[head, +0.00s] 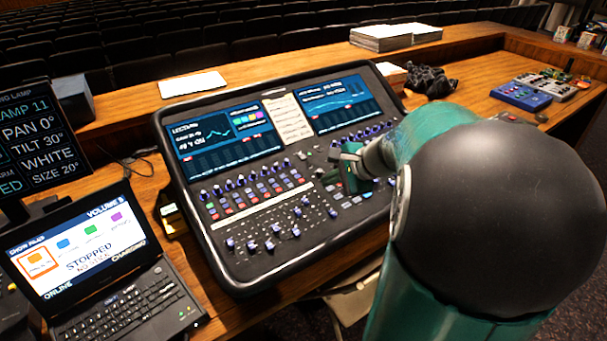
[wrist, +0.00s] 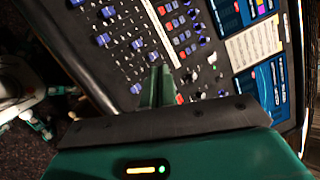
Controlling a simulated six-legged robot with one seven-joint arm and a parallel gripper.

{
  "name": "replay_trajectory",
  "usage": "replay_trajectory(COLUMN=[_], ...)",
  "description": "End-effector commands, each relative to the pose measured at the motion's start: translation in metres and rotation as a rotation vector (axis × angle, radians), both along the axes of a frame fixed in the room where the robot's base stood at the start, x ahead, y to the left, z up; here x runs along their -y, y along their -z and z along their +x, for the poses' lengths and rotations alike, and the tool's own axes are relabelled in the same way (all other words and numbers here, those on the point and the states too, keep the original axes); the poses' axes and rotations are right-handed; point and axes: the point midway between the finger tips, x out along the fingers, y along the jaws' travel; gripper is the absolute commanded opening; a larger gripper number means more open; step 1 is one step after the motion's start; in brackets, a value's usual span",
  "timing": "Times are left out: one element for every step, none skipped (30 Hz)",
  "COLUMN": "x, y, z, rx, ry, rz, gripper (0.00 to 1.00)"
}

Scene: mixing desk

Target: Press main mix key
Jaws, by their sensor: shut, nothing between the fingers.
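The mixing desk (head: 262,262) stands on the wooden table with two lit screens and rows of keys, knobs and faders. My gripper (head: 352,182) is shut and empty over the right part of its control panel, near a block of small pale keys (head: 349,202). In the wrist view the shut green fingers (wrist: 160,75) point at the panel beside the faders. I cannot tell whether they touch it. Key labels are too small to read, so I cannot pick out the main mix key. My arm hides the desk's lower right side.
An open laptop (head: 105,289) and a dark lamp display (head: 38,140) stand at the left. A white sheet (head: 192,84), paper stacks (head: 381,38), a crumpled black item (head: 430,81) and a blue box (head: 520,97) lie behind and right. Rows of seats fill the background.

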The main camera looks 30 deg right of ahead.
Motion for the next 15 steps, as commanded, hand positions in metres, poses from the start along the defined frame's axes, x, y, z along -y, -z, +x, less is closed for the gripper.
replay_trajectory(x=[0.022, 0.033, 0.045, 0.054, 0.061, 0.069, 0.074, 0.078, 0.082, 0.084, 0.086, 0.086, 0.087, 0.087, 0.086], y=[0.006, 0.008, 0.011, 0.013, 0.014, 0.016, 0.017, 0.017, 0.018, 0.018, 0.019, 0.019, 0.019, 0.019, 0.018], z=[0.000, 0.000, 0.000, 0.000, 0.000, -0.001, -0.001, -0.001, -0.002, -0.002, -0.002, -0.002, -0.002, -0.002, -0.002], rx=[0.009, 0.017, 0.026, 0.033, 0.040, 0.047, 0.051, 0.054, 0.058, 0.061, 0.062, 0.063, 0.064, 0.064, 0.063], ry=[0.073, 0.111, 0.157, 0.186, 0.213, 0.241, 0.260, 0.274, 0.288, 0.295, 0.301, 0.303, 0.304, 0.304, 0.303], rz=[0.050, 0.076, 0.109, 0.130, 0.148, 0.168, 0.182, 0.191, 0.201, 0.206, 0.210, 0.212, 0.213, 0.212, 0.211], gripper=[0.00, 0.00, 0.00, 0.00, 0.00, 0.00, 0.00, 0.00, 0.00, 0.00, 0.00, 0.00, 0.00, 0.00, 0.00])
